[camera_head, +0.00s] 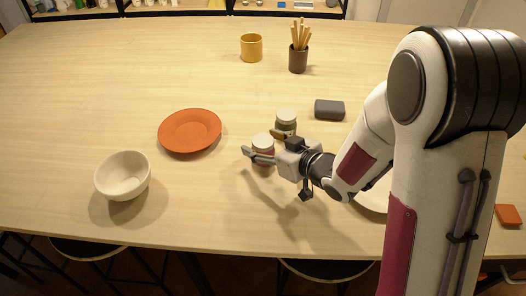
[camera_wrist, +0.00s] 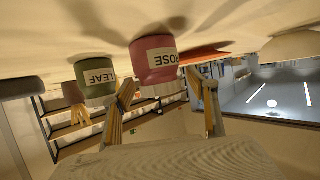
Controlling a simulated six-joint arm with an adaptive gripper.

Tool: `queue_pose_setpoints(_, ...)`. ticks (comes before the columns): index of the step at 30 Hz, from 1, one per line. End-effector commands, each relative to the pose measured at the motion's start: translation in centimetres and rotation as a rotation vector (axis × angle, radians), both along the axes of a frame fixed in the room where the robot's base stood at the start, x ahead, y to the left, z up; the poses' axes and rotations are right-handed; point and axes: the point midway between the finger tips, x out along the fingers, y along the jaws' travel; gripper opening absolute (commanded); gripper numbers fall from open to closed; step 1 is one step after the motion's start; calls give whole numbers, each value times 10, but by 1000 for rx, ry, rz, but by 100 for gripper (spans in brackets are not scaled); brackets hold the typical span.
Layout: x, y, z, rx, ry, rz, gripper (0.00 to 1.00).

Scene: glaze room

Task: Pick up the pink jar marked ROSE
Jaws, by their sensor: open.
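The pink jar marked ROSE (camera_wrist: 157,58) shows upside down in the wrist view, its lettering partly out of sight around its side. In the head view the pink jar (camera_head: 263,141) stands on the table with a white lid, its body partly hidden by a finger. My gripper (camera_head: 260,143) is open, with a finger to either side of the jar in both views. In the wrist view the fingertips (camera_wrist: 160,80) are apart and the jar shows between them. I cannot tell whether either finger touches it.
A green jar marked LEAF (camera_wrist: 95,80) stands close beside the pink one, just behind it in the head view (camera_head: 286,128). A grey block (camera_head: 329,109), an orange plate (camera_head: 189,131) and a white bowl (camera_head: 123,176) are nearby. The front middle of the table is clear.

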Motion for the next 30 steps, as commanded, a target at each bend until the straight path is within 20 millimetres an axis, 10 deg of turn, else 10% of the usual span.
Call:
queue_pose_setpoints(3, 0, 0, 0, 0, 0, 0, 56)
queue_pose_setpoints(9, 0, 0, 0, -1, 1, 0, 10)
queue_pose_setpoints(30, 0, 0, 11, -2, 1, 0, 9)
